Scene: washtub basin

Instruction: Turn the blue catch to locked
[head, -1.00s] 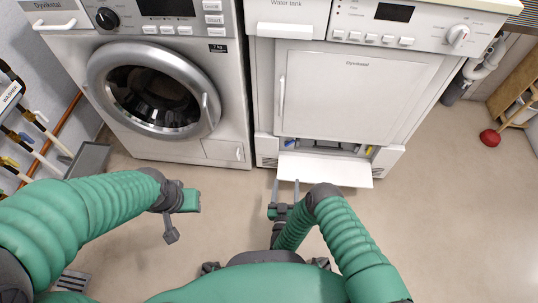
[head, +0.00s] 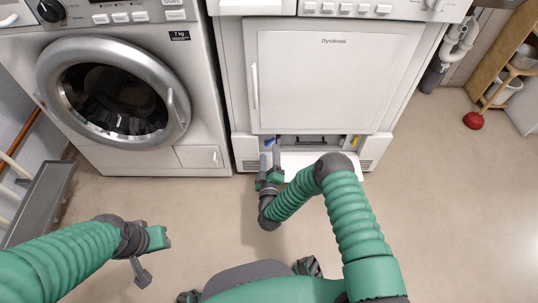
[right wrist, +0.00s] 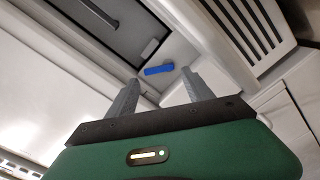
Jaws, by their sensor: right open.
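The blue catch (head: 269,141) sits at the left end of the low opening under the dryer's door. In the right wrist view, the blue catch (right wrist: 158,70) shows as a small bar lying nearly level, just beyond and between the fingertips. My right gripper (head: 270,156) is open and empty just in front of the catch, apart from it as far as I can tell. Its two grey fingers also frame the catch in the right wrist view (right wrist: 158,90). My left gripper (head: 150,255) hangs over the floor at the lower left; its jaw opening is unclear.
The lowered white flap (head: 345,171) lies below the opening, partly hidden by my right arm. A yellow catch (head: 355,141) is at the opening's right end. A washing machine (head: 205,105) stands left of the dryer (head: 320,85). The floor at right is clear near a red plunger (head: 473,120).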

